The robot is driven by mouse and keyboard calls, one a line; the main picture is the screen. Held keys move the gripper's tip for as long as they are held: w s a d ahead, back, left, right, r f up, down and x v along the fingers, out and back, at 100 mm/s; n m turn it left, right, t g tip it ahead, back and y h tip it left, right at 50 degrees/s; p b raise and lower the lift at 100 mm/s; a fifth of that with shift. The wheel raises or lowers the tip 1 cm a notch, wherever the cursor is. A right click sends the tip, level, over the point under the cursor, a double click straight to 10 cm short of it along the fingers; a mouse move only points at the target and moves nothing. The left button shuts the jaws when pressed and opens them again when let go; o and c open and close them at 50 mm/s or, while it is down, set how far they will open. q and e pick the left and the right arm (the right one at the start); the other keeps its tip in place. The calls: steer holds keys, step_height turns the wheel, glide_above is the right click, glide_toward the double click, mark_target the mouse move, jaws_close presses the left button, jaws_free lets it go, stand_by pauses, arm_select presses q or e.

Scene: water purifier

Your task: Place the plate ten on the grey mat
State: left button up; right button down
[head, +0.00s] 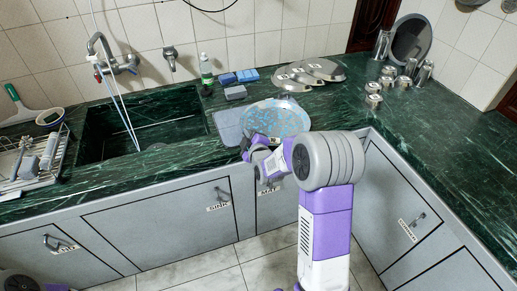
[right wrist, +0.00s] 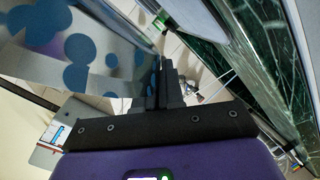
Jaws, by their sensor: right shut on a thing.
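A round light-blue plate with a spotted pattern (head: 275,118) is over the right part of the grey mat (head: 227,128) on the green counter. I cannot read a number on it, nor tell whether it touches the mat. My right gripper (head: 249,151) is shut on the plate's near edge. In the right wrist view, the plate's blue-dotted face (right wrist: 78,50) fills the upper left, and its edge runs to the closed fingers (right wrist: 162,82). My left gripper is out of view.
Metal plates or lids (head: 308,72) lie behind. Sponges (head: 236,92) and a green bottle (head: 206,70) stand behind the mat. The sink (head: 140,125) is to the left. Steel cups (head: 374,95) stand at right. The front right counter is clear.

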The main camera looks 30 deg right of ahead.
step_height(320, 180, down, 7)
steer(key=b, duration=0.2)
stand_by(0.3)
steer(key=shift+f+b, duration=0.25)
steer(key=shift+b, duration=0.1)
steer(key=c, duration=1.3)
jaws_free()
steer(key=shift+o, duration=0.2)
steer(key=shift+r, duration=0.15)
